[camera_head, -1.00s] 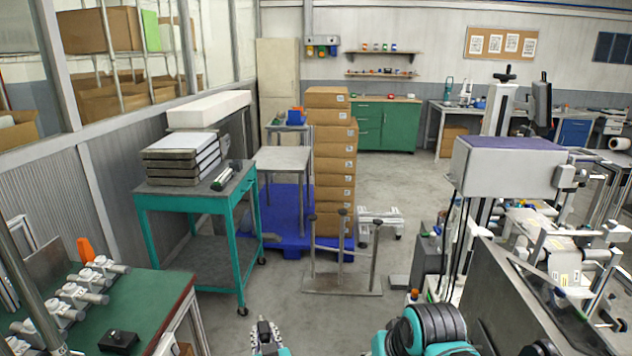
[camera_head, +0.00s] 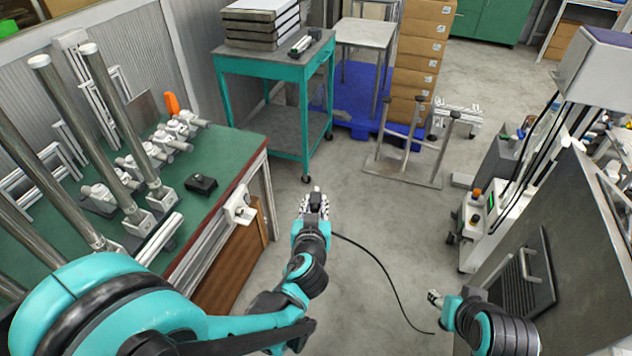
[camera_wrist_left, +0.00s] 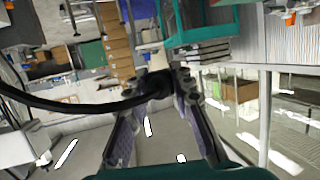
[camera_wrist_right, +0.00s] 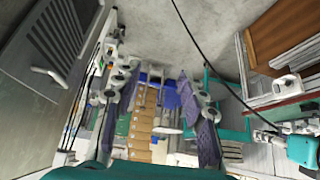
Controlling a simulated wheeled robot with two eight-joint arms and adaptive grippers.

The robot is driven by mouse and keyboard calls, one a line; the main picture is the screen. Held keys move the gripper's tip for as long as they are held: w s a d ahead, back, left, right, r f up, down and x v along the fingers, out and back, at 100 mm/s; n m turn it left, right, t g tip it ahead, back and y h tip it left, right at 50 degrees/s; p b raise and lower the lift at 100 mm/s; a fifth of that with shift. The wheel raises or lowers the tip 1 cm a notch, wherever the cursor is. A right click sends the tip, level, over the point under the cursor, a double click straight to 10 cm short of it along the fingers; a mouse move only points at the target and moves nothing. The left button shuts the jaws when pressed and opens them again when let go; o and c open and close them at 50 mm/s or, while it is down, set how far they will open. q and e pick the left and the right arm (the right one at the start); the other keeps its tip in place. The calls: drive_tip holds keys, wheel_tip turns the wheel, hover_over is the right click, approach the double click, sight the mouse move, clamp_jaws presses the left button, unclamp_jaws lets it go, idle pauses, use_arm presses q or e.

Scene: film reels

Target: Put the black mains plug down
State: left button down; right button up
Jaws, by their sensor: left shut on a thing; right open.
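My left gripper (camera_head: 315,203) is in the middle of the head view, above the floor to the right of the green-topped bench. It is shut on the black mains plug (camera_wrist_left: 155,86), which shows between its fingertips in the left wrist view. The plug's black cord (camera_head: 385,272) hangs from there in a curve down to the right. The cord also crosses the right wrist view (camera_wrist_right: 205,55). My right gripper (camera_head: 434,298) is open and empty, low in the head view near the grey machine. The plug's pins cannot be made out.
The green-topped bench (camera_head: 232,160) holds a small black box (camera_head: 201,184), several metal clamps and posts. A white socket-like box (camera_head: 238,207) is on its right edge. A teal cart (camera_head: 268,68) stands behind. A grey machine (camera_head: 590,235) is at right.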

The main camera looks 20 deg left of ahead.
drive_tip(key=w+a+r+n+g, duration=0.2)
drive_tip(key=w+a+r+n, duration=0.2)
drive_tip(key=w+r+n, duration=0.3)
wheel_tip(320, 180, up, 8)
drive_tip(key=r+n+g+h, duration=0.1)
drive_tip(key=n+g+h, duration=0.3)
drive_tip(key=n, duration=2.4)
hover_over(316, 197)
drive_tip(key=d, duration=0.3)
drive_tip(key=g+y, duration=0.1)
use_arm(q)
drive_tip(key=s+d+r+m+h, duration=0.1)
drive_tip(key=s+d+m+h, duration=0.2)
drive_tip(key=d, duration=0.4)
drive_tip(key=shift+s+r+h, duration=0.2)
drive_tip(key=shift+r+h, duration=0.15)
drive_tip(key=shift+h, duration=0.35)
use_arm(e)
drive_tip(key=x, duration=1.2)
drive_tip(key=shift+f, duration=0.2)
use_arm(q)
drive_tip(key=shift+d, duration=0.1)
use_arm(e)
drive_tip(key=shift+c, duration=0.4)
